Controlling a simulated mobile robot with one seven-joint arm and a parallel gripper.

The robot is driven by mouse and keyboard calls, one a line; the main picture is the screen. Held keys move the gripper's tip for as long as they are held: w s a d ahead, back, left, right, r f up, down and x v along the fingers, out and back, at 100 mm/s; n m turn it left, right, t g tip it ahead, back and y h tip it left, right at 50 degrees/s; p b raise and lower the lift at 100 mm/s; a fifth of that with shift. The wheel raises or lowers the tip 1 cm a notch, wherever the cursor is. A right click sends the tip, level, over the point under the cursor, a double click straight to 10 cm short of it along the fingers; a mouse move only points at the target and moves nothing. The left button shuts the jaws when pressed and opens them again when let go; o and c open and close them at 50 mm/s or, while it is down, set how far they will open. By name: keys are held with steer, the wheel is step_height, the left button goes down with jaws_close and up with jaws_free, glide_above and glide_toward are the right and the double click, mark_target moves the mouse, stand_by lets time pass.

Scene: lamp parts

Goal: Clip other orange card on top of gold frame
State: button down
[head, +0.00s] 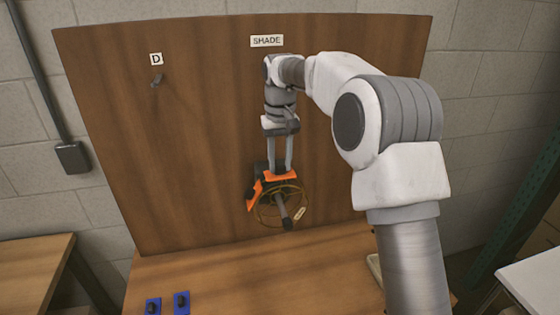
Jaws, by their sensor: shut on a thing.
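The gold frame (301,193) is a round wire frame mounted low on the brown board under the SHADE label, with a dark rod sticking out through its middle. My gripper (281,169) points down just above the frame, shut on an orange card (280,176) at the frame's top. I cannot tell whether this card is seated on the wire. A second orange card (254,193) stands tilted at the frame's left side and appears to touch it.
The upright board (190,130) carries the SHADE label (267,41) and a D label (156,59) above a dark peg (158,80). Two blue pieces with black knobs (181,302) sit at the table's (235,285) front left. The table's middle is clear.

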steer(key=shift+f, duration=0.65)
stand_by(0.9)
steer(key=shift+r, duration=0.1)
steer(key=shift+c, duration=2.3)
jaws_free()
